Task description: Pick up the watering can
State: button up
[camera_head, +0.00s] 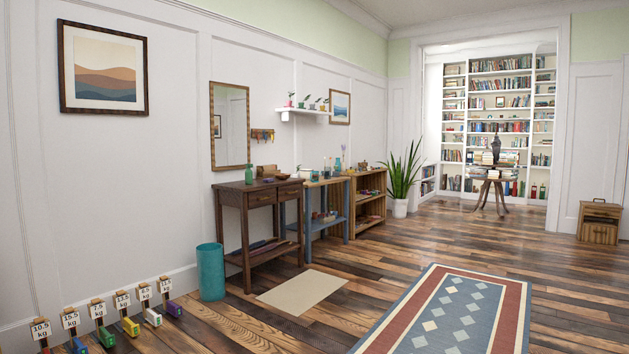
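I cannot make out a watering can for certain in the head view. Small objects stand on the dark wooden console table (232,193), among them a green bottle-like thing (249,174). More small items, too small to identify, stand on the blue-legged table (346,212) and the wooden shelf unit (368,180) behind it. Several small potted things sit on the white wall shelf (303,112). My gripper is not in view.
A teal bin (211,272) stands left of the console, a beige mat (301,291) before it. Weight-labelled items (131,327) line the left wall. A patterned rug (455,317) lies at right. A plant (401,178) and round table (493,175) stand farther back. Mid-floor is clear.

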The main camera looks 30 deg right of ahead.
aim_at(314, 176)
jog(key=z, duration=0.25)
jog(key=i, duration=2.15)
jog(key=z, duration=0.6)
jog(key=i, duration=2.35)
jog(key=z, duration=0.3)
jog(key=i, duration=2.2)
jog(key=u, duration=0.05)
